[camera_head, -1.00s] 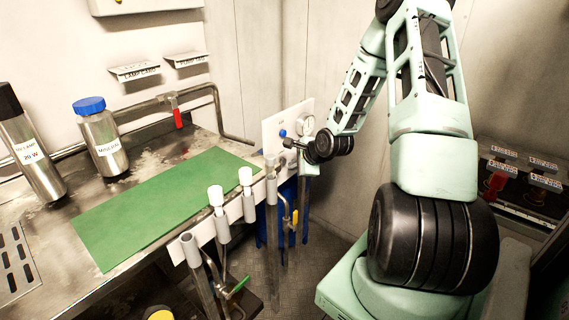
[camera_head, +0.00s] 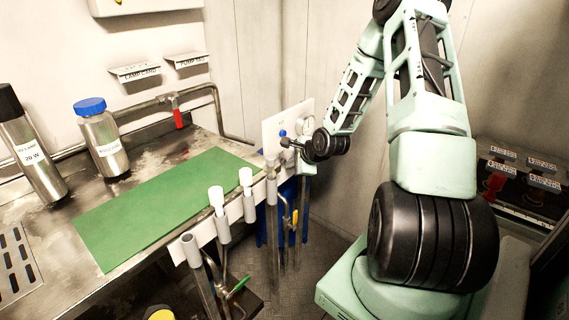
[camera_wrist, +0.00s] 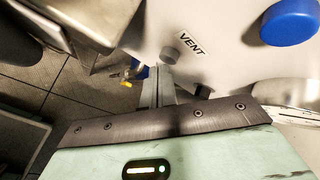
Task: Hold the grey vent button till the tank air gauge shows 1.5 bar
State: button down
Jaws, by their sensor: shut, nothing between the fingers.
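The grey vent button (camera_wrist: 170,54) sits on the white panel beside a label reading VENT, in the wrist view. My gripper (camera_wrist: 160,70) is shut and empty, its fingertips just below the button in that picture; I cannot tell whether they touch it. In the head view my gripper (camera_head: 286,143) reaches the white panel (camera_head: 271,128) from the right, and the vent button cannot be made out there.
A large blue knob (camera_wrist: 290,22) is right of the vent label. Pipes with a yellow-handled valve (camera_head: 295,218) run below the panel. A bench with a green mat (camera_head: 150,205), a blue-capped bottle (camera_head: 103,140) and white-topped tubes (camera_head: 216,197) stands at the left.

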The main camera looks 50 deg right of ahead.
jog(key=shift+w, duration=0.4)
dwell(1.7)
dwell(5.6)
jog(key=shift+s+p, duration=0.55)
jog(key=shift+s, duration=0.3)
